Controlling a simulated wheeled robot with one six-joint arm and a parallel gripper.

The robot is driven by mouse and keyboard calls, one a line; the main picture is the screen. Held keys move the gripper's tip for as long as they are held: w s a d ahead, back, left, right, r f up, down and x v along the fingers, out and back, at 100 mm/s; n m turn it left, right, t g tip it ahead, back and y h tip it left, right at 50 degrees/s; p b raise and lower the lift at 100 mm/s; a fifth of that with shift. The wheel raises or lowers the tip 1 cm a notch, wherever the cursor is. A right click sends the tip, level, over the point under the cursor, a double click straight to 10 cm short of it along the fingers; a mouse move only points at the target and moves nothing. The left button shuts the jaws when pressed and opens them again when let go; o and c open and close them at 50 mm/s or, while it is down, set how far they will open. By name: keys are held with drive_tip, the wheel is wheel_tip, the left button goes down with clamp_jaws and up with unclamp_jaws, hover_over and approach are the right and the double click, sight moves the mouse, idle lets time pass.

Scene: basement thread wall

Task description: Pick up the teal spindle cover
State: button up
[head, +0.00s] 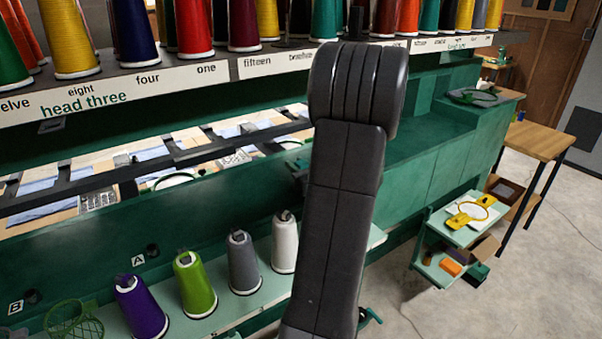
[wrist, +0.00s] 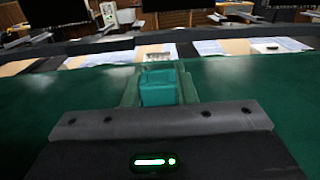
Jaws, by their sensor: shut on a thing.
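In the wrist view, a boxy teal piece, which I take to be the teal spindle cover (wrist: 158,91), sits straight ahead of the dark grey gripper body. My gripper (wrist: 158,78) is shut on it, with a darker green upright part close against each side. I cannot tell clearly where the fingers end and the green panel behind begins. In the head view, my own dark arm covers the middle of the picture and hides the gripper and the cover.
A long green machine panel (wrist: 260,90) fills the space around the cover. Thread cones, including purple (head: 142,306), lime (head: 195,284), grey (head: 243,263) and white (head: 285,243), stand on the lower ledge. More cones line the labelled upper shelf (head: 200,76). A small cart (head: 450,235) stands at right on open floor.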

wheel_tip(320, 180, up, 10)
idle(0.6)
